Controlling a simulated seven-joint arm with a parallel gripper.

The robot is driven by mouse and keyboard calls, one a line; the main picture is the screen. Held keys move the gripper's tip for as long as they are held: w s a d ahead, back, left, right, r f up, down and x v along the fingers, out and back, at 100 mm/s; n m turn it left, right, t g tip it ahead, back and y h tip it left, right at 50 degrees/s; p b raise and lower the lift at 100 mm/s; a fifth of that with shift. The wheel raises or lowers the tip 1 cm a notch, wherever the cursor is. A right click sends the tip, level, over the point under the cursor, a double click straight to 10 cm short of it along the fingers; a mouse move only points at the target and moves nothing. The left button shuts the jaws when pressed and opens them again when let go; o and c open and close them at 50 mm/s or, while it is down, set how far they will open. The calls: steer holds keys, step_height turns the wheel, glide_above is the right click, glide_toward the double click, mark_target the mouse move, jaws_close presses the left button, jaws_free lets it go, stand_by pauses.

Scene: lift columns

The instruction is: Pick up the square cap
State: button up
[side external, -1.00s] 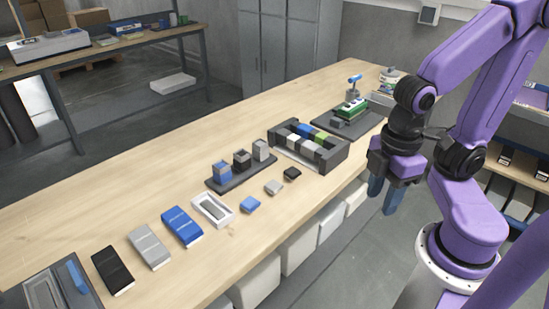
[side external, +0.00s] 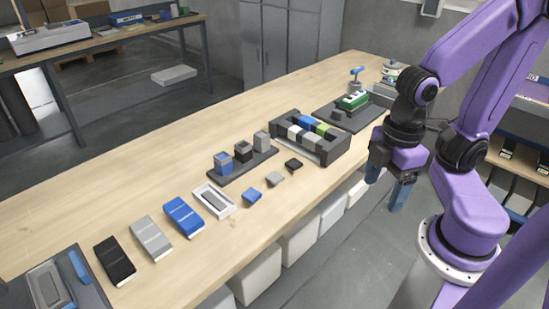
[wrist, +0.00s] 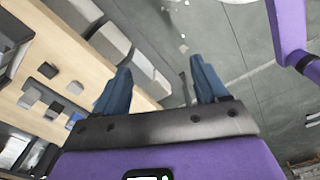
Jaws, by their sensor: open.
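Three small flat square caps lie on the wooden bench in front of a dark base with columns: a blue cap (side external: 251,195), a grey cap (side external: 275,179) and a black cap (side external: 293,165). On the base (side external: 238,176) stand a blue column (side external: 223,163), a dark column (side external: 243,153) and a grey column (side external: 262,142). My gripper (side external: 386,184) is open and empty, pointing down beyond the bench's front edge, to the right of the caps and apart from them. In the wrist view my gripper (wrist: 160,64) has floor between its blue fingers; small pieces show at the left.
A dark tray of coloured blocks (side external: 338,148) stands behind the black cap. A white tray (side external: 229,208) and blue, grey and black flat boxes (side external: 151,239) lie to the left. A green-topped device (side external: 352,101) is farther back. The bench's rear half is largely clear.

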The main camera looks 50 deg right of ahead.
steer(key=m, duration=3.2)
glide_above(294, 162)
steer(key=f, duration=0.9)
steer(key=s+f, duration=0.1)
steer(key=f, duration=0.2)
steer(key=shift+f, duration=0.15)
steer(key=shift+w+a+f, duration=0.1)
steer(key=shift+w+f, duration=0.05)
steer(key=shift+f, duration=0.8)
steer(key=shift+w+d+f, duration=0.1)
steer(key=shift+w+f, duration=0.1)
steer(key=shift+f, duration=0.7)
steer(key=shift+w+a+f, duration=0.1)
steer(key=shift+w+f, duration=0.05)
steer(key=shift+f, duration=0.8)
steer(key=shift+c, duration=0.3)
